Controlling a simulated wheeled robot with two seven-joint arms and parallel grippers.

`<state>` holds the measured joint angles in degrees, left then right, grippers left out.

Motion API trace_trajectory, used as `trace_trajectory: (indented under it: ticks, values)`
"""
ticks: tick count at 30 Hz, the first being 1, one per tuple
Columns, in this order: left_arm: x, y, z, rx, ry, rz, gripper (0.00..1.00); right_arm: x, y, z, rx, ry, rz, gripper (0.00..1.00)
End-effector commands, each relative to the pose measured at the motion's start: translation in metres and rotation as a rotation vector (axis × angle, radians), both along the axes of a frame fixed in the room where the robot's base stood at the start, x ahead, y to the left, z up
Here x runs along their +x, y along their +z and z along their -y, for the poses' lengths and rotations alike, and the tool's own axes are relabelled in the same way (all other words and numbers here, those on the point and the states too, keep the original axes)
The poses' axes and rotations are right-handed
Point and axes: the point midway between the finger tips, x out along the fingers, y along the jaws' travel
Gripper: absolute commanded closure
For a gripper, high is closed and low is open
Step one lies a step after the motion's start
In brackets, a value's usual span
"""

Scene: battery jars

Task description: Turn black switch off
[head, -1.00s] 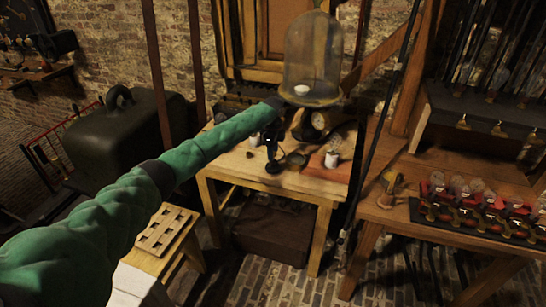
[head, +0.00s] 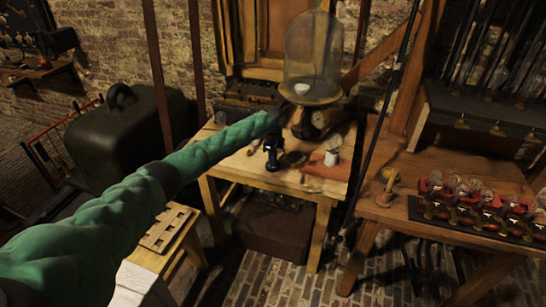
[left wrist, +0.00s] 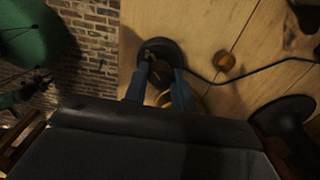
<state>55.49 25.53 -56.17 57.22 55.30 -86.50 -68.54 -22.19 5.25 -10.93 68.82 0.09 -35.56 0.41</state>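The black switch (head: 273,166) stands on the near part of the wooden table and is partly covered by my left gripper (head: 272,149). In the left wrist view its round black base (left wrist: 158,47) lies on the wood, with a black cable running off to the right. My left gripper's two bluish fingers (left wrist: 160,76) reach down over the base and are apart, one on each side of the switch's middle. Whether they touch it is not clear. The lever's position is hidden. My right gripper is not in view.
A glass bell jar (head: 313,50) stands behind the switch, with a round gauge (head: 321,118) near its foot. A white cup (head: 331,158) on a reddish board is to the right. A bench with several red-based glass jars (head: 470,197) is further right.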

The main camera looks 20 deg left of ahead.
Motion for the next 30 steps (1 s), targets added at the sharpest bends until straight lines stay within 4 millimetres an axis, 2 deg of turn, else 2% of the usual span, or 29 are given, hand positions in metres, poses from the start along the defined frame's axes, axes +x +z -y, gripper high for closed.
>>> trace_trajectory:
  ticks: [11,18,24,30]
  values:
    - [0.0,0.001,0.001,-0.001,0.077,0.001,0.97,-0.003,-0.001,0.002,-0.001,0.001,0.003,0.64]
    - [0.0,0.002,0.001,-0.002,0.253,0.0,0.97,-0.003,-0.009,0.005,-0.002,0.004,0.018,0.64]
    - [0.0,0.002,0.001,-0.003,0.441,0.0,0.97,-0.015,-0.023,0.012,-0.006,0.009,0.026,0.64]
    - [0.0,0.003,0.001,-0.002,0.632,0.0,0.97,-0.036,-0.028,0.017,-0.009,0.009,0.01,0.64]
